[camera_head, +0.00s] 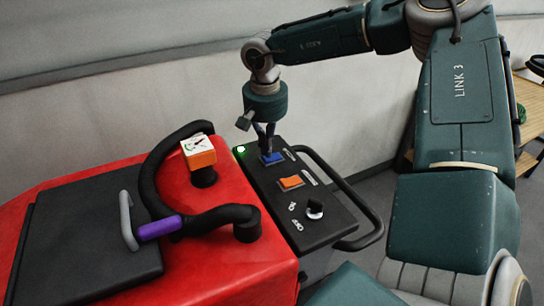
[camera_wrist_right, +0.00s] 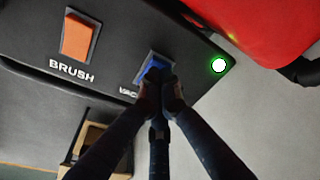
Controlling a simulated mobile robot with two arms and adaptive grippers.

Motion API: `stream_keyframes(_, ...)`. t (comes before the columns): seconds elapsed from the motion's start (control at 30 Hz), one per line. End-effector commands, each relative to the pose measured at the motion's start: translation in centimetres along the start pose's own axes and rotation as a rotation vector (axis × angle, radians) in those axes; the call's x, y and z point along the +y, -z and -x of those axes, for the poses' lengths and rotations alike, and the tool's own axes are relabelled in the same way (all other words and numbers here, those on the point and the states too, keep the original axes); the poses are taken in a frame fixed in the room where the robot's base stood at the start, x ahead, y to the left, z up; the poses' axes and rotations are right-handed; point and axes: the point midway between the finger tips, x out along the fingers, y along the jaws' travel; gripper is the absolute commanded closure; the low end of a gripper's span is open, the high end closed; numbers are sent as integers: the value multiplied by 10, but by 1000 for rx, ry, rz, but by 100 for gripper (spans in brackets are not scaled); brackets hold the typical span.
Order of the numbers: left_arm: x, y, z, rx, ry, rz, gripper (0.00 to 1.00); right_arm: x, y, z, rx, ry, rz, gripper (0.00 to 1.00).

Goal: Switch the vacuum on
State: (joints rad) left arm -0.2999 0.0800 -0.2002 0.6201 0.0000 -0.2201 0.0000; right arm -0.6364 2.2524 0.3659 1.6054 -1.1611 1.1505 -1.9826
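The black control panel (camera_head: 325,220) on the red scrubber holds a blue rocker switch (camera_head: 273,159) and an orange rocker switch (camera_head: 291,182). In the right wrist view the blue switch (camera_wrist_right: 155,66) has a partly hidden label that starts like "VAC", and the orange switch (camera_wrist_right: 77,38) is labelled "BRUSH". My right gripper (camera_head: 266,148) points down with its fingers together and empty. Its fingertips (camera_wrist_right: 161,90) are at the blue switch and cover part of it; I cannot tell whether they touch it. My left gripper is not in view.
A green lamp (camera_head: 240,149) glows at the panel's corner. A black knob (camera_head: 314,209) sits at the panel's near end, with a black rail (camera_head: 368,205) along its right. The black steering handle (camera_head: 160,170) and an orange-white gauge box (camera_head: 198,150) stand left.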

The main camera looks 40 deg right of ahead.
Motion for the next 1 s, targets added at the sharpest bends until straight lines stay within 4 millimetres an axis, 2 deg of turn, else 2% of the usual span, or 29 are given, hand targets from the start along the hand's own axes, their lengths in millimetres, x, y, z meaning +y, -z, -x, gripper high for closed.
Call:
stream_keyframes(0.67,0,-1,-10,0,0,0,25,0,-2,-11,0,-1,0,100)
stream_keyframes(0.87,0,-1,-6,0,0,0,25,0,-1,-6,0,0,0,100)
stream_keyframes(1.0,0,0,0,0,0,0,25,0,1,5,1,1,0,100)
